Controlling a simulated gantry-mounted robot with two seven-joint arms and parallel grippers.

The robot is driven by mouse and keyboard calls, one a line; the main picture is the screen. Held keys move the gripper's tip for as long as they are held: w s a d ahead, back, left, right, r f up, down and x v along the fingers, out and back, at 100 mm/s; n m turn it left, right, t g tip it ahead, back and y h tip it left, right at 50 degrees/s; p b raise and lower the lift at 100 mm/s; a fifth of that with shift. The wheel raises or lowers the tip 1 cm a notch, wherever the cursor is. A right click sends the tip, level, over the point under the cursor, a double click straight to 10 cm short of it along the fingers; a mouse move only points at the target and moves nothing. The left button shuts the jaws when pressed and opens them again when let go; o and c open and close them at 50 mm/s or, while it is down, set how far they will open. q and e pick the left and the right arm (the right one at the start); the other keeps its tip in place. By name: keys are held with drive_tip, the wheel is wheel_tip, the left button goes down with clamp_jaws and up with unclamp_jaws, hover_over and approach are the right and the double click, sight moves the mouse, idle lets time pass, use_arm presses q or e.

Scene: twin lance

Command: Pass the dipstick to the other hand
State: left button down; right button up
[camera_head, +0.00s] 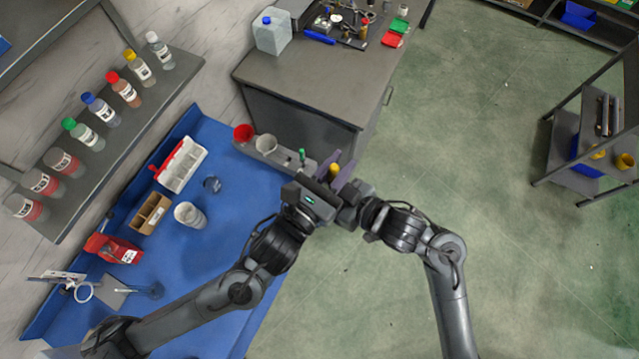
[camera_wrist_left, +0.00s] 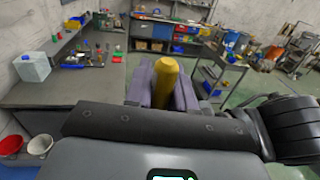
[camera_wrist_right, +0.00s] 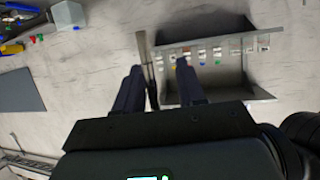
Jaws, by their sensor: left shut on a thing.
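In the left wrist view the thick yellow handle (camera_wrist_left: 165,85) sits upright between the fingers of my left gripper (camera_wrist_left: 163,88). The rest of the dipstick is hidden in that view. My right gripper (camera_head: 348,178) is close beside the left one, at its right. In the right wrist view, my right gripper (camera_wrist_right: 160,80) has its fingers apart. A thin grey strip shows near its left finger; I cannot tell if it is the dipstick.
A blue bench (camera_head: 240,215) holds a white cup (camera_head: 190,215), a cardboard box (camera_head: 150,212) and a red-and-white tray (camera_head: 181,165). A grey cabinet (camera_head: 300,75) with a jug (camera_head: 271,33) and tools stands beyond the grippers. The green floor (camera_head: 480,120) at right is open.

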drive_tip(key=shift+x, duration=0.75)
drive_tip(key=shift+a, duration=0.1)
clamp_jaws()
use_arm(q)
drive_tip(key=c, duration=0.9)
unclamp_jaws()
drive_tip(key=shift+o, duration=0.2)
